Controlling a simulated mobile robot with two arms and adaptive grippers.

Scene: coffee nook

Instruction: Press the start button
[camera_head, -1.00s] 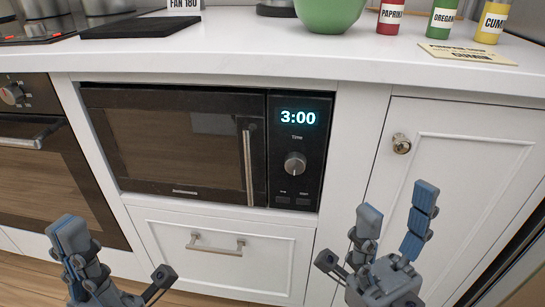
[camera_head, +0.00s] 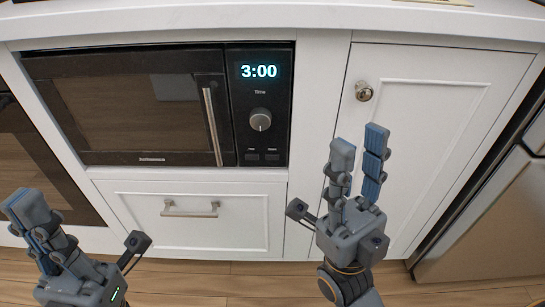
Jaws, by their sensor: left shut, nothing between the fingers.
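The black microwave (camera_head: 140,110) is built into the white cabinet, its door closed. Its panel shows a display (camera_head: 259,72) reading 3:00 and a round time dial (camera_head: 260,120). Below the dial are two small dark buttons, a left one (camera_head: 251,157) and a right one (camera_head: 272,157); their labels are too small to read surely. My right gripper (camera_head: 359,148) points up, right of the panel and in front of the cabinet door, with a narrow empty gap between its fingers. My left gripper (camera_head: 28,208) is shut and empty at lower left, away from the panel.
A drawer (camera_head: 190,215) with a bar handle lies below the microwave. A cabinet door (camera_head: 430,130) with a round knob (camera_head: 364,91) is to the right. An oven (camera_head: 25,165) is at left and a steel appliance (camera_head: 490,220) at right. The countertop (camera_head: 270,17) overhangs above.

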